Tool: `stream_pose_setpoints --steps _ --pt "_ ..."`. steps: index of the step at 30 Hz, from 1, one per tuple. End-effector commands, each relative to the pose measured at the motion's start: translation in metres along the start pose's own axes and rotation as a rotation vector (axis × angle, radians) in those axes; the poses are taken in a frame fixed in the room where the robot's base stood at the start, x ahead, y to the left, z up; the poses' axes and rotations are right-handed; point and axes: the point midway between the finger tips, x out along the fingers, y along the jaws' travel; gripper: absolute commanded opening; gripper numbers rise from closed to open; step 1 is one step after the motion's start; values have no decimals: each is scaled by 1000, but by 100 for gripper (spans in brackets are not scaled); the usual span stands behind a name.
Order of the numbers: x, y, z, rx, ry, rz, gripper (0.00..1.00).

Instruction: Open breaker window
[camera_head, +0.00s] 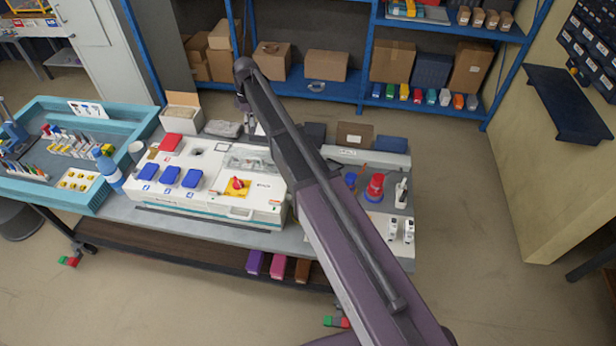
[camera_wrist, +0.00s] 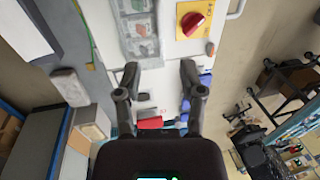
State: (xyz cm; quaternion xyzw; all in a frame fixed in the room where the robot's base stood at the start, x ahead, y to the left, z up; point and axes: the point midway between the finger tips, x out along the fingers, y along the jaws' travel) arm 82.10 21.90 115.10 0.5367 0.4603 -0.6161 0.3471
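The white socket box (camera_head: 215,206) stands on the workbench. Its clear breaker window (camera_head: 248,160) is near the back right of the top, partly behind my arm, and looks closed. In the wrist view the breaker window (camera_wrist: 138,30) is a see-through panel with grey breakers under it, at the top centre. My gripper (camera_wrist: 160,70) is open and empty, its two fingers spread above the white box top, below the window in the picture. In the head view my arm reaches over the box and the fingers are hard to make out.
A red rotary switch on a yellow plate (camera_head: 237,187) sits beside the window. Blue socket covers (camera_head: 170,175) and a red one (camera_head: 170,142) are on the left. A blue tray (camera_head: 98,197) stands left, a red button (camera_head: 375,185) right. Boxed shelves are behind.

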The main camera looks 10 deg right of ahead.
Motion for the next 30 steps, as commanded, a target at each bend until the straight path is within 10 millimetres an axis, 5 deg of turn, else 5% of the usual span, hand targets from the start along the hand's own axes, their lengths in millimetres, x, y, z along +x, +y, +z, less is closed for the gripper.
stream_pose_setpoints --steps 9,30 --pt "-22 0 0 0 0 0 51" --pt "31 -24 73 249 13 39 51"
